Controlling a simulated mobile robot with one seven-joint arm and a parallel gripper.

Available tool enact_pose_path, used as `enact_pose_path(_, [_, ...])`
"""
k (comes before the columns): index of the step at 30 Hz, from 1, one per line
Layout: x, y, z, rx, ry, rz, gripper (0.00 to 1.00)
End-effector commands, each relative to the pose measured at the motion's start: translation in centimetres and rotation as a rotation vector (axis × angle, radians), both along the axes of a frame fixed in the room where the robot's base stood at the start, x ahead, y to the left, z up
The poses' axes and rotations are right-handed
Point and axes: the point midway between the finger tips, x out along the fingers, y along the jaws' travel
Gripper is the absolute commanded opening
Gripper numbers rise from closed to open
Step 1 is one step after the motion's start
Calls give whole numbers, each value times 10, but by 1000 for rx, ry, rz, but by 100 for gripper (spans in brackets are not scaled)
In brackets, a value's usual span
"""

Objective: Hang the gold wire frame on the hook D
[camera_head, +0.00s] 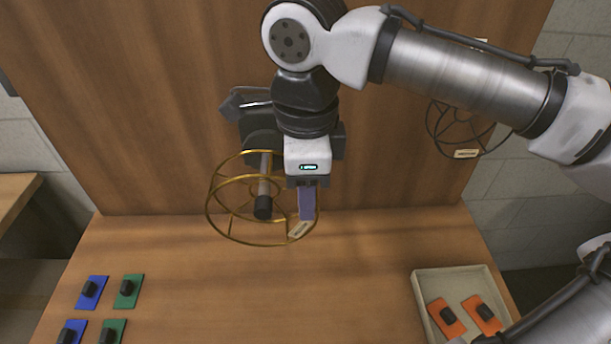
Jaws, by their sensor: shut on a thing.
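The gold wire frame (211,210), two rings joined by struts, is in front of the wooden board, left of and below my gripper (306,206). My gripper is shut on the frame's right side, where a small pale tag (301,230) shows. A grey peg with a black tip (263,207) points out toward the camera and appears inside the frame's outline. I cannot tell whether the peg passes through the rings or whether the frame rests on it. No letter is readable, so I cannot tell which hook is D.
Blue and green plates (127,291) with black knobs lie at left. A pale tray (421,302) holds orange plates (447,319). The middle of the table is clear.

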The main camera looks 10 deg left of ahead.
Motion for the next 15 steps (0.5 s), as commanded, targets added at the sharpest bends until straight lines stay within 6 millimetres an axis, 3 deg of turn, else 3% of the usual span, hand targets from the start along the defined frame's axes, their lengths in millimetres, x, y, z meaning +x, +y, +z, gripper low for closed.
enact_pose_path(15, [-20, -4, 0, 0, 0, -1, 17])
